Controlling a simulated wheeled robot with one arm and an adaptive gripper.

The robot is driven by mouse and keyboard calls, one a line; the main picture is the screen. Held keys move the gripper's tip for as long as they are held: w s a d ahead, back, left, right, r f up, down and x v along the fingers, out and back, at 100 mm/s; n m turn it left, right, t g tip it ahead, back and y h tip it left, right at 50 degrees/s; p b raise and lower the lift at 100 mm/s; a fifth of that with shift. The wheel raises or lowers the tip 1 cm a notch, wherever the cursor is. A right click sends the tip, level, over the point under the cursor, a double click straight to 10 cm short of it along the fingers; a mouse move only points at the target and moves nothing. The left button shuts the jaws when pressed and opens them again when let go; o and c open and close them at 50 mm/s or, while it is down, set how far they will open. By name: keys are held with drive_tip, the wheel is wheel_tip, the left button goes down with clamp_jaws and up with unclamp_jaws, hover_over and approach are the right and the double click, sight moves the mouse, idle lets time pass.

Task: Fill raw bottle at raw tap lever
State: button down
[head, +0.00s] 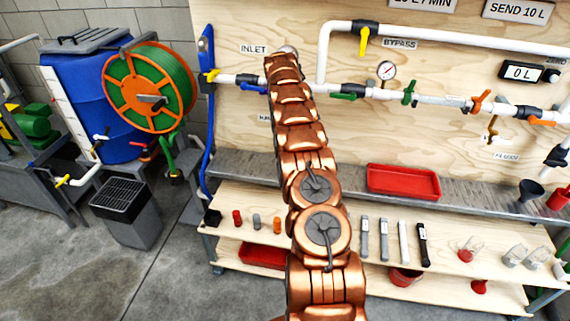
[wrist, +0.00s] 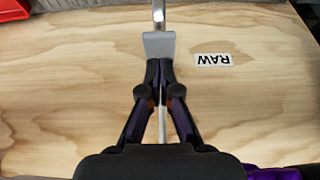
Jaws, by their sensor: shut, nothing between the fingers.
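My gripper (wrist: 158,66) shows in the wrist view with its dark fingers drawn together and nothing held between them. A grey block sits at the finger ends; I cannot tell whether it is part of the fingertips. A silvery bar (wrist: 158,11) lies just beyond it, perhaps part of the raw tap; I cannot tell if they touch. The RAW label (wrist: 213,59) appears upside down beside the fingers. In the head view my copper arm reaches up to the board and hides my gripper and the tap area.
White pipes with coloured valves (head: 345,90) run across the plywood board (head: 460,60). A red tray (head: 403,181) lies on the grey ledge. Small tools and caps stand on the shelf below (head: 345,218). A blue barrel (head: 85,90) and hose reel (head: 150,87) stand left.

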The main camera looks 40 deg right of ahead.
drive_tip(key=shift+f, duration=0.15)
idle(0.5)
drive_tip(key=shift+f+b, duration=1)
drive_tip(key=shift+f, duration=0.6)
wheel_tip(320, 180, up, 4)
drive_tip(key=shift+f+p, duration=0.1)
drive_tip(key=shift+p, duration=0.45)
drive_tip(key=shift+r+p, duration=1.45)
drive_tip(key=shift+r, duration=0.95)
